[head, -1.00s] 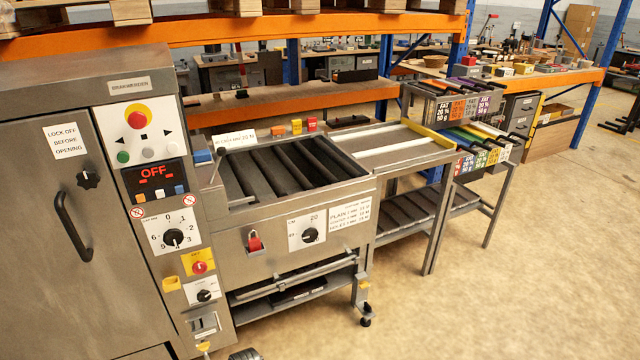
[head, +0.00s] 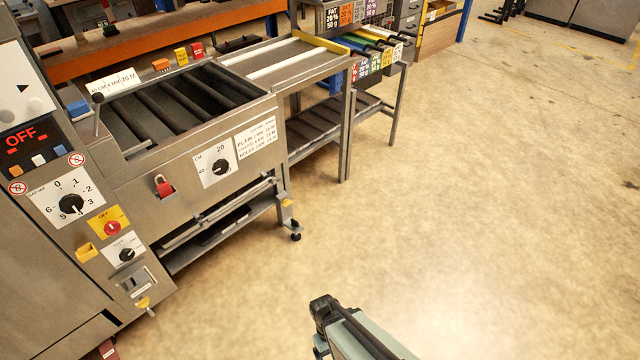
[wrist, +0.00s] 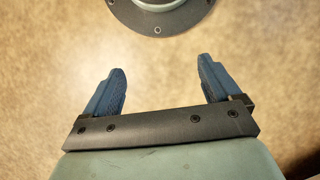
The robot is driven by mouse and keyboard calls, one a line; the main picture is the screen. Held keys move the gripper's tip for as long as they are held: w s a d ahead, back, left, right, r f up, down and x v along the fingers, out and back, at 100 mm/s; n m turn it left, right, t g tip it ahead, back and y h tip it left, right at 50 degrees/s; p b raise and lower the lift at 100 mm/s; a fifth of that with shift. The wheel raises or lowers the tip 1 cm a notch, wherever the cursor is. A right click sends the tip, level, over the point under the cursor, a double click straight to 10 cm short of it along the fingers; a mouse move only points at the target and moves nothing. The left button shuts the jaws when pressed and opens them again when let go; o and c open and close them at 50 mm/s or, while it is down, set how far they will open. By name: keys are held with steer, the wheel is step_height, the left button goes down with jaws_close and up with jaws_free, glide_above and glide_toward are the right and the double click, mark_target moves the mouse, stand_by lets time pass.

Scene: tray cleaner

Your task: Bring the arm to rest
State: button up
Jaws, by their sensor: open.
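My gripper (wrist: 160,88) shows in the wrist view with its two blue fingers spread wide apart. Nothing is between the fingers. Below it is bare tan floor, and a round dark grey flange, probably part of my own base, shows at the top of the wrist view. In the head view part of my arm (head: 352,335) reaches in from the bottom edge, over open floor. The fingers cannot be made out in the head view.
The tray cleaner (head: 180,185) stands at the left, its display (head: 32,145) reading OFF. A roller bed (head: 165,105), an outfeed table (head: 325,60) and a rack of coloured labels (head: 385,60) extend to the right. The floor (head: 480,200) at centre and right is clear.

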steer(key=s+d+f+m+g+y, duration=0.2)
steer(key=s+d+m, duration=0.3)
steer(key=d, duration=0.7)
steer(key=shift+s+d+f, duration=0.25)
steer(key=shift+s+f, duration=0.3)
steer(key=shift+s, duration=0.2)
steer(key=shift+c, duration=0.4)
stand_by(0.3)
